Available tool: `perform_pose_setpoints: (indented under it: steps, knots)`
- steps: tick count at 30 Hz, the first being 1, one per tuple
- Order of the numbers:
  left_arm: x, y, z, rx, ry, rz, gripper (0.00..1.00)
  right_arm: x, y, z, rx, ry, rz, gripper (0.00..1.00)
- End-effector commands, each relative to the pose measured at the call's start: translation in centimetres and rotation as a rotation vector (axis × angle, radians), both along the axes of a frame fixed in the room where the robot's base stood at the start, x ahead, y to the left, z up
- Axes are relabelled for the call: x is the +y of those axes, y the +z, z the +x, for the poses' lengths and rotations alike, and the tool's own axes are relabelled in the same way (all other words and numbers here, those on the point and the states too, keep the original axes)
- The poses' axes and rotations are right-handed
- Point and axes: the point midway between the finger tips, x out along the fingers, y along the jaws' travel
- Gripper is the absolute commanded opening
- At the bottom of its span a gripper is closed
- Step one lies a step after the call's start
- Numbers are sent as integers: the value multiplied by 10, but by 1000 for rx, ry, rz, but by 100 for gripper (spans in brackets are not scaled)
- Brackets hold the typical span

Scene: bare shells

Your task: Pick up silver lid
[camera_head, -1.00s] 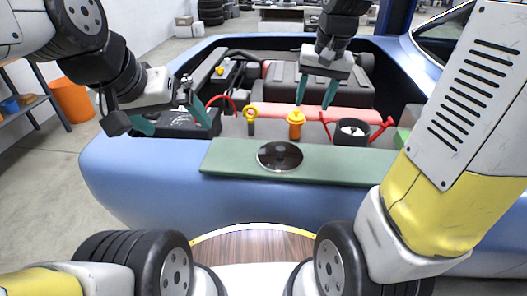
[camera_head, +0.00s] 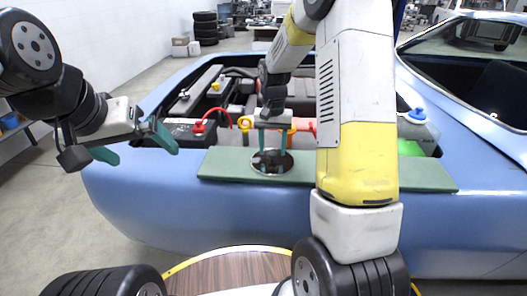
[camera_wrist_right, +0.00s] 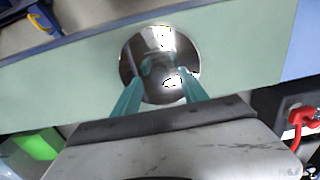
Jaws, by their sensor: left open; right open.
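The silver lid (camera_head: 271,168) is a round, shiny disc lying flat on the green board (camera_head: 425,176) along the car's edge. In the right wrist view the lid (camera_wrist_right: 160,48) reflects the gripper. My right gripper (camera_head: 269,146) is open, with its teal fingertips right at the lid. In the right wrist view the fingers (camera_wrist_right: 160,84) overlap the lid's near left and right sides; whether they touch it I cannot tell. My left gripper (camera_head: 137,150) is open and empty, over the car's left corner.
The engine bay behind the board holds a battery (camera_head: 190,132), a yellow ring handle (camera_head: 247,122) and a blue-capped bottle (camera_head: 415,116). My right arm hides part of the bay and board. The board is bare to the right of the arm.

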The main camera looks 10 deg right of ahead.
Motion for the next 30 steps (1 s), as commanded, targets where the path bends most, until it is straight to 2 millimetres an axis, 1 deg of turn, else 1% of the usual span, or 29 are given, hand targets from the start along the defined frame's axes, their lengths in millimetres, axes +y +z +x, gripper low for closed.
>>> perform_pose_setpoints:
  steps: [1, 4, 11, 14, 15, 19, 30]
  knots:
    - [0, 0, 0, 0, 0, 0, 100, 0, -7, -1, 3, 0, 0, 51]
    - [0, 0, 0, 0, 0, 0, 100, 0, -14, 0, 0, 0, 0, 51]
    - [0, 0, 0, 0, 0, 0, 100, 0, -15, 0, 0, 0, 1, 51]
    - [0, 0, 0, 0, 0, 0, 100, 0, -15, 0, 0, 0, 1, 33]
    - [0, 0, 0, 0, 0, 0, 100, 0, -15, 0, 0, 0, 1, 25]
    - [0, 0, 0, 0, 0, 0, 100, 0, -15, 0, 0, 0, 1, 0]
    - [0, 0, 0, 0, 0, 0, 100, 0, -13, 0, -1, 0, 1, 0]
